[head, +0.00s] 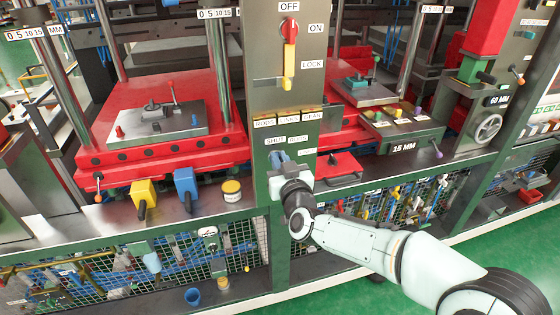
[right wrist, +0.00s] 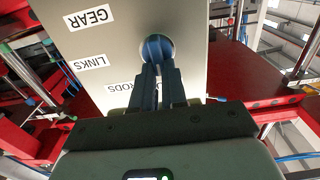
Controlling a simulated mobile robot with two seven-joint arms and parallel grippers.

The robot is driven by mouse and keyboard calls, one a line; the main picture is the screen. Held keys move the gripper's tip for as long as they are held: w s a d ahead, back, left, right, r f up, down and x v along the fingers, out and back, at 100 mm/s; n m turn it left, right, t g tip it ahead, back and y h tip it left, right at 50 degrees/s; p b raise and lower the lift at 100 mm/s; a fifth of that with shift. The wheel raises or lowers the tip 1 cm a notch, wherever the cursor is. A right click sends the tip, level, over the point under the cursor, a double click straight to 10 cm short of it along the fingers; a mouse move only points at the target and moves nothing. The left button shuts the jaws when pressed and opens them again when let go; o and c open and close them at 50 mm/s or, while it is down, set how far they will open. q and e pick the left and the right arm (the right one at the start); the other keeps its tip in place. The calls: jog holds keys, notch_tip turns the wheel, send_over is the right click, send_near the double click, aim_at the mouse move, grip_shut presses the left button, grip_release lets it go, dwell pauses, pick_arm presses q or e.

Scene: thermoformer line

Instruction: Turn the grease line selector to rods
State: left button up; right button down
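The grease line selector is a round blue knob (right wrist: 157,46) on a pale panel, seen in the right wrist view with upside-down labels GEAR (right wrist: 88,17), LINKS (right wrist: 83,63) and RODS (right wrist: 128,86). My right gripper (right wrist: 158,72) has its two fingers close together at the knob and appears shut on it. The direction the selector points is hidden. My left gripper is not in view.
Above stands a red-and-yellow OFF/ON/LOCK lever (head: 289,50). Red press beds flank the column. A red tray (head: 338,164) is close to my right wrist.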

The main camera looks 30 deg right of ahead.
pick_arm(q)
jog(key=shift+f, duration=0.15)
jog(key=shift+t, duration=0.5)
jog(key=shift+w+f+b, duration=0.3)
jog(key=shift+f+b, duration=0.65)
jog(key=shift+b, duration=0.25)
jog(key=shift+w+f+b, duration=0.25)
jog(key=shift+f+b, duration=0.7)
jog(key=shift+b, duration=0.25)
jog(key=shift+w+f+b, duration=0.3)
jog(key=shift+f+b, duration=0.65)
jog(key=shift+b, duration=0.25)
pick_arm(e)
jog(key=shift+s+d+f+m, duration=0.1)
jog(key=shift+d+m, duration=0.1)
jog(key=shift+m, duration=1.25)
jog(key=shift+w+d+f+m, duration=0.1)
jog(key=shift+d+m, duration=0.1)
jog(key=shift+m, duration=1.2)
jog(key=shift+s+d+f+m, duration=0.1)
jog(key=shift+d+m, duration=0.1)
jog(key=shift+m, duration=1.25)
jog(key=c, duration=1.2)
grip_release()
jog(key=shift+o, duration=0.2)
jog(key=shift+s, duration=0.15)
